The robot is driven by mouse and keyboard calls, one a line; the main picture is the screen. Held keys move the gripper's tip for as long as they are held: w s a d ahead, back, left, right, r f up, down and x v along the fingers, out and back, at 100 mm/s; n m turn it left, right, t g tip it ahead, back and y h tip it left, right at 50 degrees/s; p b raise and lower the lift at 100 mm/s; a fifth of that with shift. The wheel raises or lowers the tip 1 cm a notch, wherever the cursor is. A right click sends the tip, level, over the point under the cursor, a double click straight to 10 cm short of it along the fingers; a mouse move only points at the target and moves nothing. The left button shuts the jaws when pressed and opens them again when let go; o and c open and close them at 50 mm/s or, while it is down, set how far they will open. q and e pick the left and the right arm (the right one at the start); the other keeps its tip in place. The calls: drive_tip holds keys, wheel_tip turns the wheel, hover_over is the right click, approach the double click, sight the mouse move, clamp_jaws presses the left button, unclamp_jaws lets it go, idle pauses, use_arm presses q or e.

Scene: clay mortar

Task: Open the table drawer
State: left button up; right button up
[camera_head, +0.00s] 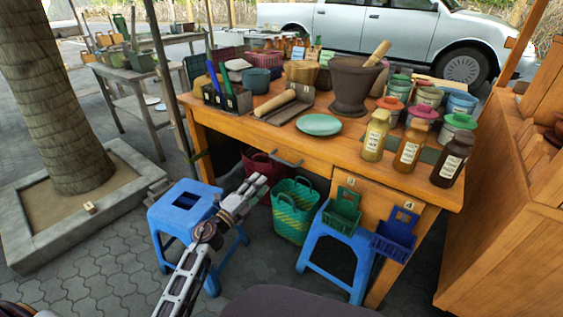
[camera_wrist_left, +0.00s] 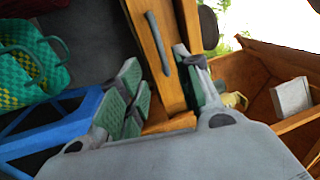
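The wooden table (camera_head: 345,148) has a drawer front (camera_head: 255,142) under its top, with a grey bar handle (camera_head: 286,159). The drawer looks shut. In the left wrist view, the handle (camera_wrist_left: 159,44) shows as a dark bar on the orange wood, beyond the fingertips and apart from them. My left gripper (camera_head: 262,183) is in front of the table, lower and to the left of the handle in the head view. Its green-padded fingers (camera_wrist_left: 163,80) are spread with nothing between them. My right gripper is not in view.
A blue stool (camera_head: 182,208) stands beside my left arm. A green basket (camera_head: 293,212) and a dark red basket (camera_head: 262,164) are under the table. A second blue stool (camera_head: 338,250) and small green and blue baskets are at right. Bottles, a mortar and a plate stand on top.

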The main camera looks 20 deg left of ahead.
sight(281, 159)
use_arm(q)
drive_tip(key=shift+b+x, duration=1.05)
drive_tip(key=shift+x, duration=5.75)
drive_tip(key=shift+f, duration=0.1)
clamp_jaws()
